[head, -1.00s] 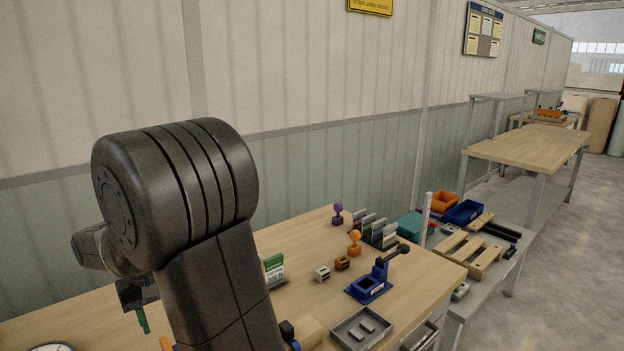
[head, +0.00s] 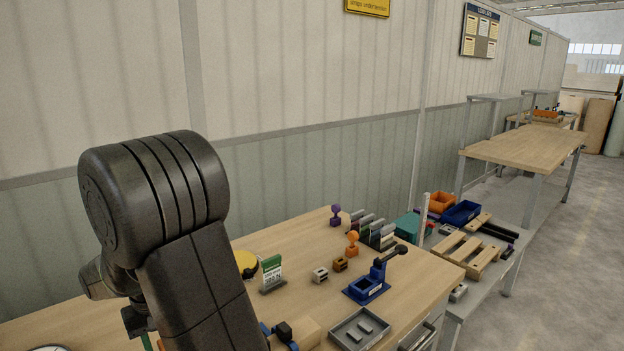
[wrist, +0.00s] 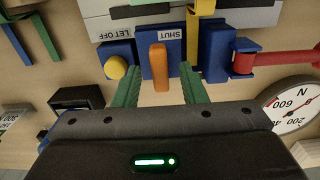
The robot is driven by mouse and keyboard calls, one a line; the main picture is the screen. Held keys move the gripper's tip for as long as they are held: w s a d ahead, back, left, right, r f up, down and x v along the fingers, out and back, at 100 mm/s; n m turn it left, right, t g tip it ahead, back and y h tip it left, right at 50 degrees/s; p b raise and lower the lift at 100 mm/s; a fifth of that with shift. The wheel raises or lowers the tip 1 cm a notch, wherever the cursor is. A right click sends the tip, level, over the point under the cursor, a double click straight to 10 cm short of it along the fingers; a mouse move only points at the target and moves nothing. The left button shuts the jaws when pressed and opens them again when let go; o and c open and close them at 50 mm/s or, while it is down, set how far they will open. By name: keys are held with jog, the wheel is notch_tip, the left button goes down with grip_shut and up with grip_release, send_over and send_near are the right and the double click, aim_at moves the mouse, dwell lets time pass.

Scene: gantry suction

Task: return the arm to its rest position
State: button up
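My gripper (wrist: 163,75) has two green fingers that stand apart in the wrist view, with nothing held between them. Beyond the fingertips is an orange lever (wrist: 159,67) on a blue block with a SHUT label (wrist: 178,50); the lever appears clear of both fingers. A yellow knob (wrist: 115,67) sits left of it on a blue block under a LET OFF label. In the head view my dark arm (head: 165,215) is bent at the left over the bench, and my gripper is mostly hidden behind it and at the lower picture edge.
Near the gripper are a red handle (wrist: 268,61) and a round gauge (wrist: 291,106). The wooden bench (head: 300,245) carries a green-and-white sign (head: 271,272), a blue fixture (head: 368,286), stamps and a grey tray (head: 360,329). A panelled wall (head: 310,170) stands behind.

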notch_tip(320, 180, up, 13)
notch_tip(320, 180, down, 14)
jog(key=shift+r, duration=0.1)
jog(key=shift+r+n, duration=0.1)
jog(key=shift+n, duration=0.4)
jog(key=n, duration=0.3)
jog(key=n+b, duration=0.1)
jog(key=n, duration=0.4)
jog(key=shift+r+n, duration=0.1)
jog(key=shift+n, duration=0.2)
